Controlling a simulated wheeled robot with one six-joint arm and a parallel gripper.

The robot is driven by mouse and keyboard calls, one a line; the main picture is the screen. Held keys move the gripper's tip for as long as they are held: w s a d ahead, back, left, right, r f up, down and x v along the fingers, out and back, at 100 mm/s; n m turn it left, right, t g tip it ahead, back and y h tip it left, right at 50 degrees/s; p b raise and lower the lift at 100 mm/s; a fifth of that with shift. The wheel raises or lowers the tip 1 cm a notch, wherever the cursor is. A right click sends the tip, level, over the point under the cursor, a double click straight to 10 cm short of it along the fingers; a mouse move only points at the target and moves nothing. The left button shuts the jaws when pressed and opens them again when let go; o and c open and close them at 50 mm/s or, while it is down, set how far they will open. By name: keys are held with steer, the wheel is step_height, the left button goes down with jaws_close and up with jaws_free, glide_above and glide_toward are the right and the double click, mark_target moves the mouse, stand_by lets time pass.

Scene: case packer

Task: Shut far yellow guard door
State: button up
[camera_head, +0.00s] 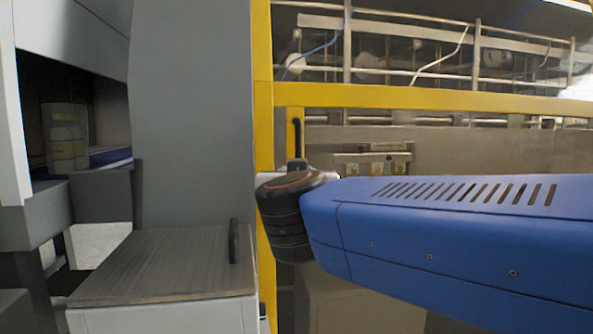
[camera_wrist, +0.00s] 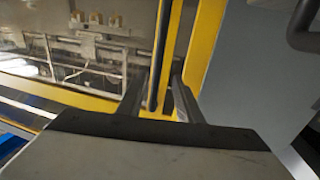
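The yellow guard door (camera_head: 430,97) fills the right half of the head view, with clear panels showing machinery behind. A dark upright bar handle (camera_head: 297,135) is at its left side; the wrist view shows this handle (camera_wrist: 156,65) too. My gripper (camera_wrist: 160,84) is at the handle, its two fingers apart with the bar between them. I see no clear sign of them pressing on it. In the head view my dark wrist and blue arm hide the gripper and the handle's lower part. I cannot tell how far the door stands from its frame.
A grey panel (camera_head: 192,110) stands left of the door. Below it is a cabinet with a ribbed top (camera_head: 165,262) and a dark handle (camera_head: 234,241). At far left, an opening holds a pale bottle-shaped container (camera_head: 66,140). My arm crosses in front of the door.

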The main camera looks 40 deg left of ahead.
steer(key=v, duration=0.9)
steer(key=shift+s+d, duration=0.25)
steer(key=shift+s, duration=0.05)
steer(key=shift+w, duration=0.1)
steer(key=w+d+g+y, duration=0.1)
steer(key=w+d, duration=1)
steer(key=w+d+f+g+h, duration=0.1)
steer(key=w+d+f, duration=0.1)
steer(key=d+f, duration=0.45)
steer(key=w+d+f+g+h, duration=0.15)
steer(key=d+f, duration=0.25)
steer(key=d, duration=0.6)
steer(key=s+d+f+m+g+h, duration=0.1)
steer(key=s+d+f+m+h, duration=0.1)
steer(key=s+d+f, duration=0.3)
steer(key=s+d+f+m+g+h, duration=0.2)
steer(key=s+d+f+h, duration=0.3)
steer(key=d+f, duration=0.8)
steer(key=s+d+f+m+g+h, duration=0.2)
steer(key=d+f, duration=0.6)
steer(key=d, duration=1.1)
steer(key=s+m+h, duration=0.1)
steer(key=s+m, duration=0.1)
steer(key=s, duration=0.1)
steer(key=shift+f, duration=0.4)
